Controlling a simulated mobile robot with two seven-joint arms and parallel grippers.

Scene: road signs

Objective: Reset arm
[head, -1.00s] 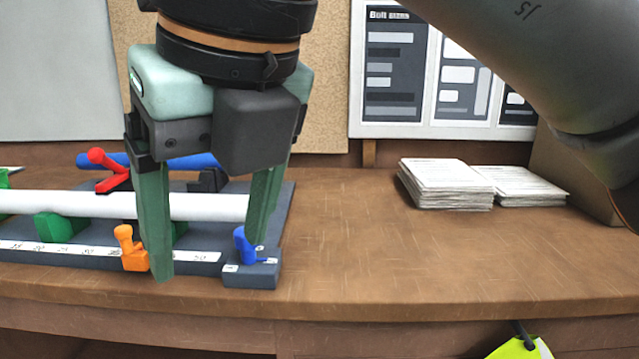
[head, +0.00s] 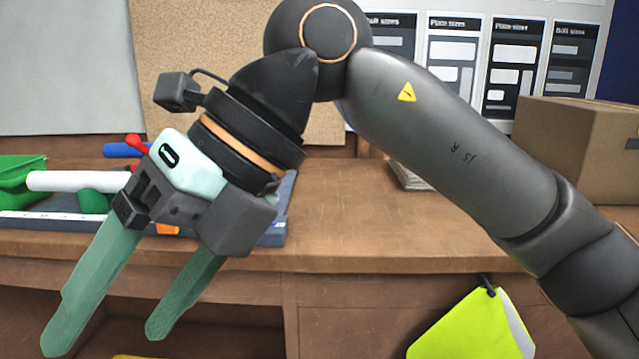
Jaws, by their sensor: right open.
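My right arm comes in from the right side of the head view. Its gripper (head: 108,338) hangs tilted toward the lower left, in front of the bench's front edge. Its two green fingers are apart with nothing between them. My left gripper is not in view.
A wooden bench (head: 350,230) spans the view. On its left lie a dark fixture board (head: 272,238), a white tube (head: 75,181), a blue tube (head: 122,150) and a green bin (head: 20,175). A cardboard box (head: 575,150) stands at right. A yellow-green item (head: 470,330) hangs in front.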

